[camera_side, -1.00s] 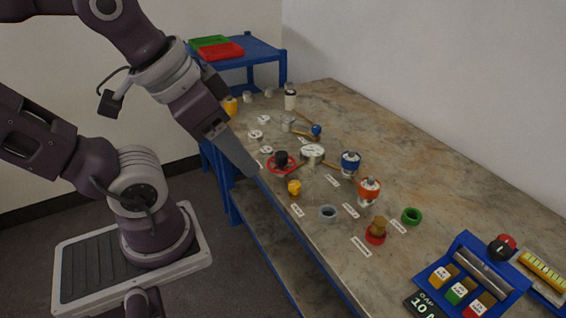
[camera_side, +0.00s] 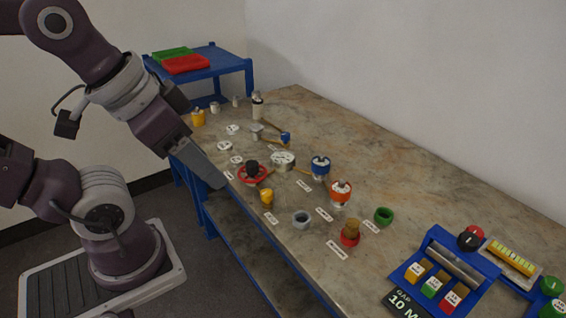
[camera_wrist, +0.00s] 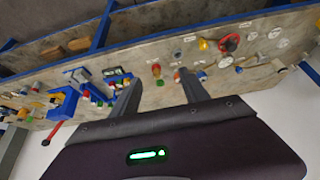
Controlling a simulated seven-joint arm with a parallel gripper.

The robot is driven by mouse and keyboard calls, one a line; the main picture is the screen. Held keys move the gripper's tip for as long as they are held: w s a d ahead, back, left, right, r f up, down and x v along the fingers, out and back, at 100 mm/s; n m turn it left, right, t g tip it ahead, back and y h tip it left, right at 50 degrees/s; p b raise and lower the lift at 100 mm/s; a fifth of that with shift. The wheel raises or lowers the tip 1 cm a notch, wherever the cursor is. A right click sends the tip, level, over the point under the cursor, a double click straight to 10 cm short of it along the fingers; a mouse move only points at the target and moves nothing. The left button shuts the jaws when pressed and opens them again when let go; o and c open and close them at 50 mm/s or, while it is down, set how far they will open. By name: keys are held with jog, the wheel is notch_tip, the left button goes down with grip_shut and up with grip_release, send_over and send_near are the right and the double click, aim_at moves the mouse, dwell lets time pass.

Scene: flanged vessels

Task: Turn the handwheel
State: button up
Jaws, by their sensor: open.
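The handwheel (camera_side: 252,174) is a red ring with a dark hub, standing on the stone-look table (camera_side: 300,110) near its front edge. It also shows at the upper right of the wrist view (camera_wrist: 229,43). My gripper (camera_side: 218,183) points down and to the right, left of the handwheel in the side view and apart from it. In the wrist view, its two fingers (camera_wrist: 160,90) are spread with nothing between them. The side view does not show the finger gap clearly.
A yellow fitting (camera_side: 267,197), a grey ring (camera_side: 301,219) and a round white-topped gauge (camera_side: 283,159) stand around the wheel. Blue (camera_side: 320,167) and orange (camera_side: 341,192) capped vessels stand to the right. A blue rack (camera_side: 450,268) is at the lower right. The table's back strip is clear.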

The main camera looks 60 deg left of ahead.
jog(key=shift+o, duration=0.7)
jog(key=w+a+n+g+y, duration=0.15)
jog(key=w+a, duration=0.25)
jog(key=w, duration=0.5)
jog(key=n+g+h, duration=0.2)
jog(key=n+g, duration=0.2)
jog(key=n, duration=0.4)
send_over(252, 163)
jog(key=shift+m+y, duration=0.25)
notch_tip(252, 163, down, 21)
jog(key=shift+f, duration=0.15)
notch_tip(252, 163, down, 7)
jog(key=shift+f, duration=0.15)
jog(key=shift+c, duration=0.5)
